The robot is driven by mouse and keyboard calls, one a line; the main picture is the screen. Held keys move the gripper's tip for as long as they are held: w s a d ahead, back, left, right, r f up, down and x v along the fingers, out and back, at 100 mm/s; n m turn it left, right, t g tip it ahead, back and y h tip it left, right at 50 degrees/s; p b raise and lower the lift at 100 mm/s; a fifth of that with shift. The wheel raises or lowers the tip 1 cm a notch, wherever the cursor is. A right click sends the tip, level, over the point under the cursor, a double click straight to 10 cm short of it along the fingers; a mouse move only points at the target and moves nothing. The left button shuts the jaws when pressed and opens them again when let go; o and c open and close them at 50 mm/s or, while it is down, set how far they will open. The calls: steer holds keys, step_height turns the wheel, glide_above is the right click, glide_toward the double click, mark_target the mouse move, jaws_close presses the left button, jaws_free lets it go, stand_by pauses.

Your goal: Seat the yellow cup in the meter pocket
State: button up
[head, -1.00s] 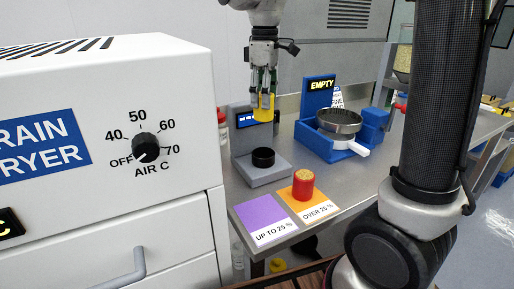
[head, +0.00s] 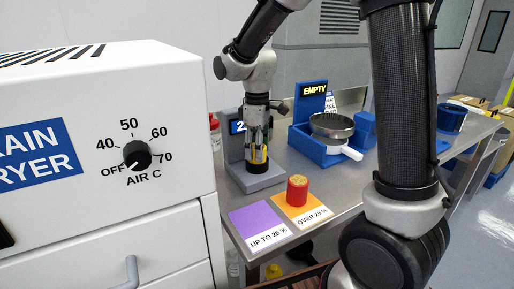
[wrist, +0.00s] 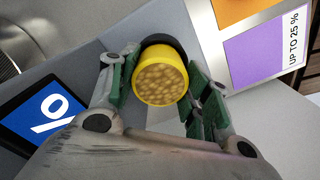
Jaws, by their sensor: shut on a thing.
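The yellow cup (head: 258,154) is between the fingers of my gripper (head: 257,146), which is shut on it. In the wrist view the cup (wrist: 160,75) is filled with tan grains, with the fingers on both sides. The grey meter (head: 250,182) stands on the bench with a blue display (head: 237,127). Its black ring pocket (wrist: 165,40) shows behind the cup's rim in the wrist view. The cup is upright, at or just over the pocket. The fingers and cup hide most of the pocket, so I cannot tell how deep the cup sits.
A red cup (head: 297,190) stands on the orange "OVER 25 %" card (head: 304,212), beside the purple "UP TO 25 %" card (head: 260,224). A blue stand with a metal pan (head: 331,125) is to the right. The white dryer (head: 100,120) is close on the left.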

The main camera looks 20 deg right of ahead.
steer(key=o, duration=0.8)
steer(key=shift+f, duration=0.1)
step_height(320, 180, up, 12)
steer(key=s+d+m+t, duration=0.1)
steer(key=s+d+m, duration=0.2)
steer(key=s+d, duration=0.2)
steer(key=s+d+m+t, duration=0.2)
steer(key=s+d+m, duration=0.2)
steer(key=s, duration=0.5)
steer(key=s+d+m+t, duration=0.1)
steer(key=s+d+m, duration=0.3)
steer(key=s+d, duration=0.2)
steer(key=shift+s+f, duration=0.2)
steer(key=shift+s, duration=0.3)
steer(key=shift+s+f, duration=0.15)
steer(key=shift+s, duration=0.35)
